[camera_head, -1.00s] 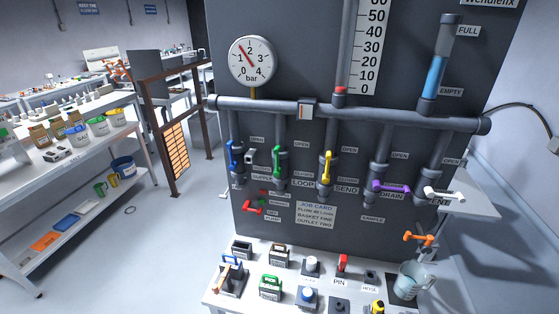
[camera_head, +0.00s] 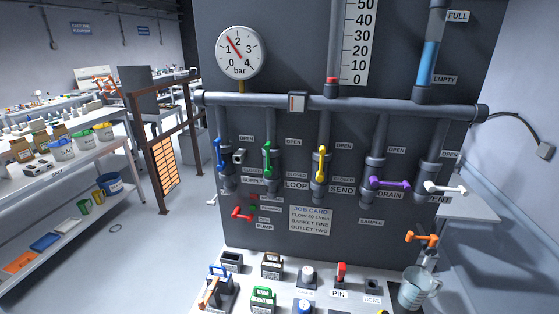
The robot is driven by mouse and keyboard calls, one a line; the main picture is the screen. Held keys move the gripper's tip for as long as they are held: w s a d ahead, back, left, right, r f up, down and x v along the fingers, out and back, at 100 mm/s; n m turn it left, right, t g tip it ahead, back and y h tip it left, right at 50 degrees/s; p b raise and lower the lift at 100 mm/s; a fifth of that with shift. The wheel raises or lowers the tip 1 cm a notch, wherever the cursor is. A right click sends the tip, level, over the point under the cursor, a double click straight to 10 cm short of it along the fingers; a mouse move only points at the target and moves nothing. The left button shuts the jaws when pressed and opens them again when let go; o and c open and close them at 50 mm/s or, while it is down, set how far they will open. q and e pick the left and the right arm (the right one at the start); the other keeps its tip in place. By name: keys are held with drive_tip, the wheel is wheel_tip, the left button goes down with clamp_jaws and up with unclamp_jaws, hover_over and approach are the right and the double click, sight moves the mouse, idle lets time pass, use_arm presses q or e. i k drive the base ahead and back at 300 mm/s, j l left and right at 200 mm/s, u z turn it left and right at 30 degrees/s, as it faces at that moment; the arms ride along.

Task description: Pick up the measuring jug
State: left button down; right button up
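The measuring jug (camera_head: 414,288) is a clear, bluish-grey vessel with a handle on its right side. It stands at the right end of the white bench at the foot of the dark panel. An orange-handled tap (camera_head: 422,239) is above it, labelled near SAMPLE. The jug's base is close to the lower picture edge. Neither of my grippers shows in the head view.
The white bench (camera_head: 243,289) also carries a red-topped pin (camera_head: 341,271), a green-handled block (camera_head: 263,298) and several other parts left of the jug. The dark panel (camera_head: 260,215) rises behind with coloured valve levers. Open floor lies to the left.

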sight(417, 285)
drive_tip(key=z, duration=1.35)
